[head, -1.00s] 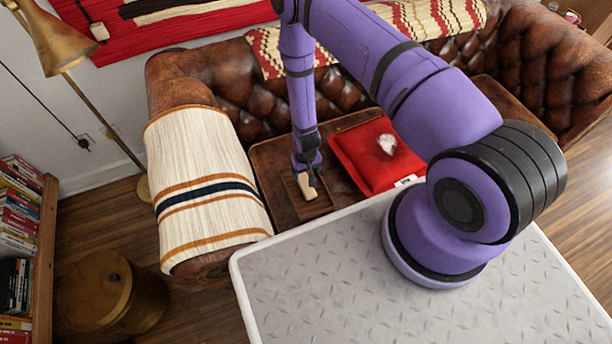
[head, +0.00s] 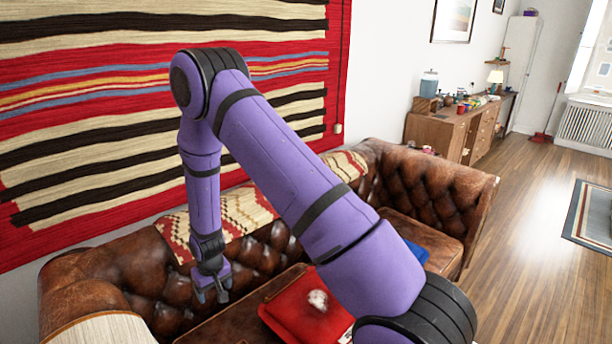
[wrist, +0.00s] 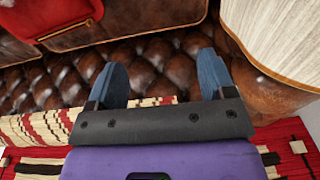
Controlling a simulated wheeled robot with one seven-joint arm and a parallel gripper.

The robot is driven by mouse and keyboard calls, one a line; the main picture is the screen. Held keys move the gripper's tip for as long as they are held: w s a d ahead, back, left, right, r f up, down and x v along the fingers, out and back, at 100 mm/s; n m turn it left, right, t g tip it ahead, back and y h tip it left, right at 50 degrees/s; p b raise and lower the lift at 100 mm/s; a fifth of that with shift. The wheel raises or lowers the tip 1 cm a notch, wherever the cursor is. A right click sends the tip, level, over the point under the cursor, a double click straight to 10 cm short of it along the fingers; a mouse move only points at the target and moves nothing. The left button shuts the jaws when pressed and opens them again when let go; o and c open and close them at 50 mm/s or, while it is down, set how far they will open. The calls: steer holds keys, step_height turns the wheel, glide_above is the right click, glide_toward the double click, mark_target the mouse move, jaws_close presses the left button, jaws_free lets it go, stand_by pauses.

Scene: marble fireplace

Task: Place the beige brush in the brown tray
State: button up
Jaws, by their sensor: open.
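My gripper (head: 213,294) hangs in front of the sofa's tufted backrest, above the seat. In the wrist view my gripper (wrist: 162,78) has its two blue fingers well apart, with nothing between them, over brown leather. In the head view a second ago, a beige piece showed at the brown tray on the sofa seat, under my gripper.
The brown leather sofa (head: 256,252) has a red cushion (head: 283,312) on its seat with a small white thing (head: 318,299) on top. A blue item (head: 416,252) lies farther right. A striped rug (head: 100,100) hangs on the wall behind. Open floor (head: 525,230) lies at right.

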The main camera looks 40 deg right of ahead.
steer(key=s+d+r+t, duration=0.15)
steer(key=s+r, duration=0.25)
steer(key=r, duration=1.3)
steer(key=s+d+r+t, duration=0.1)
steer(key=s+d+r, duration=0.15)
steer(key=r, duration=1.35)
steer(key=s+d+r, duration=0.1)
steer(key=s+r, duration=0.6)
steer(key=s, duration=0.5)
steer(key=s+d+r+t, duration=0.1)
steer(key=s+r, duration=0.7)
steer(key=s, duration=0.5)
steer(key=shift+s+d, duration=0.25)
steer(key=shift+d, duration=0.05)
